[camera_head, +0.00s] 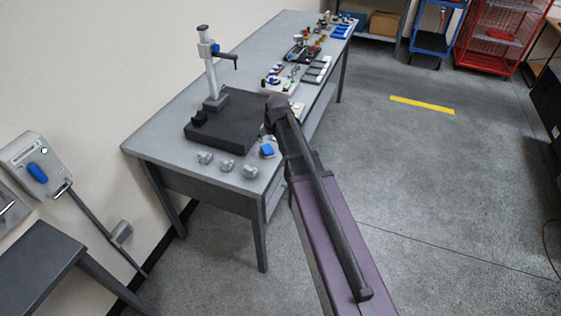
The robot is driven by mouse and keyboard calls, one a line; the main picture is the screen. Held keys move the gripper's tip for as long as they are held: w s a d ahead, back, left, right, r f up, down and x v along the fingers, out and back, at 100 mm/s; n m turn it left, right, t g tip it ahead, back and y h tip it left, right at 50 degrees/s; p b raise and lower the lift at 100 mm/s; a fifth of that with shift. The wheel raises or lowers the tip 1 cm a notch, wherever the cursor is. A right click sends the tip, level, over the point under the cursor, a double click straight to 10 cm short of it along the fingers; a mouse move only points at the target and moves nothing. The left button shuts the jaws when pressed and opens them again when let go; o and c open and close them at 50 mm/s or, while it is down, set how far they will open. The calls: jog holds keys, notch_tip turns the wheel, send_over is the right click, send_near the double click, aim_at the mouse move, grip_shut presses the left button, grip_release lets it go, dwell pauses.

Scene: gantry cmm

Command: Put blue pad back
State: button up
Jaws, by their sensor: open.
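A small blue pad (268,150) sits on a light block near the front right corner of the grey workbench (165,150). My arm reaches in from the lower right. My gripper (268,130) is at its far end, small and dark, just above and behind the blue pad in the picture. It is open, and the blue pad appears apart from it. The fingers are partly hidden by my wrist and are hard to make out.
A black slab (232,133) with a height gauge stand (210,70) is left of my gripper. Several silver round parts (228,164) lie along the bench's front edge. Fixtures and small parts (300,54) crowd the far end. The floor at right is mostly clear.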

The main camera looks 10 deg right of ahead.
jog(key=s+f+m+g, duration=0.1)
jog(key=s+g, duration=0.3)
jog(key=s, duration=1.9)
jog(key=shift+f+m+h, duration=0.15)
jog(key=shift+m+h, duration=0.15)
jog(key=shift+m, duration=0.1)
